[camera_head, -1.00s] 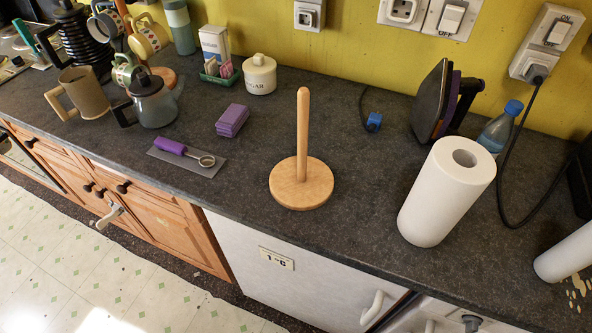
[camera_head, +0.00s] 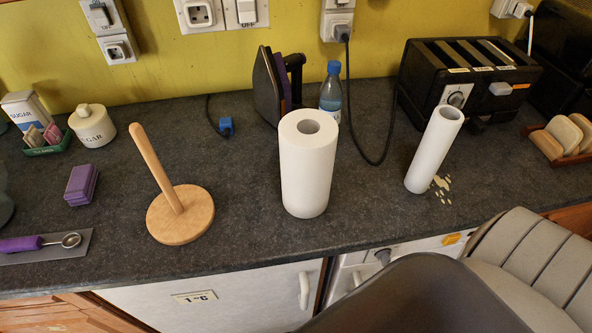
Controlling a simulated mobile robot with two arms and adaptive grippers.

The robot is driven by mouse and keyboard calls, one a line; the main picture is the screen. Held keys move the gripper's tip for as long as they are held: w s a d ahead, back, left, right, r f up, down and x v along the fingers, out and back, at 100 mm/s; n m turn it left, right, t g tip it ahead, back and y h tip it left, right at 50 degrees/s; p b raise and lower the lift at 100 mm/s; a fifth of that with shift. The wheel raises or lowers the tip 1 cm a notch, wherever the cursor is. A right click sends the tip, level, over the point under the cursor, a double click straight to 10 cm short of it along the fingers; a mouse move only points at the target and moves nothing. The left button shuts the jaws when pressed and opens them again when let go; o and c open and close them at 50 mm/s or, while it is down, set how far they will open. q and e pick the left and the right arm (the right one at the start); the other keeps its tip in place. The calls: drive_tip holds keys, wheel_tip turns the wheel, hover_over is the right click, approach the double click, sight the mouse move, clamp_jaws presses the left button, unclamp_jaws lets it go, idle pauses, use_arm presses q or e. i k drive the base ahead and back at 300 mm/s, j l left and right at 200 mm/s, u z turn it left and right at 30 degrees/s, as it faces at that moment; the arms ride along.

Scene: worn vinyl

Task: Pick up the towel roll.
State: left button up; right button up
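A thick white towel roll (camera_head: 308,172) stands upright on the dark worktop (camera_head: 375,215), near the middle of the view, with its hollow core showing on top. A thinner white roll (camera_head: 432,152) stands to its right, also with an open core. A wooden holder (camera_head: 183,214) with a round base and a bare peg stands to the left of the thick roll, apart from it. Neither of my grippers is in view.
Behind the thick roll are an iron (camera_head: 267,88) and a blue-capped bottle (camera_head: 330,92). A black toaster (camera_head: 468,75) stands at the back right. A grey seat (camera_head: 525,262) and a dark grey rounded shape (camera_head: 420,297) fill the lower right, before the worktop.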

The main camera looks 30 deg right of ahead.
sight(308, 138)
drive_tip(key=k+j+z, duration=0.8)
drive_tip(key=i, duration=0.1)
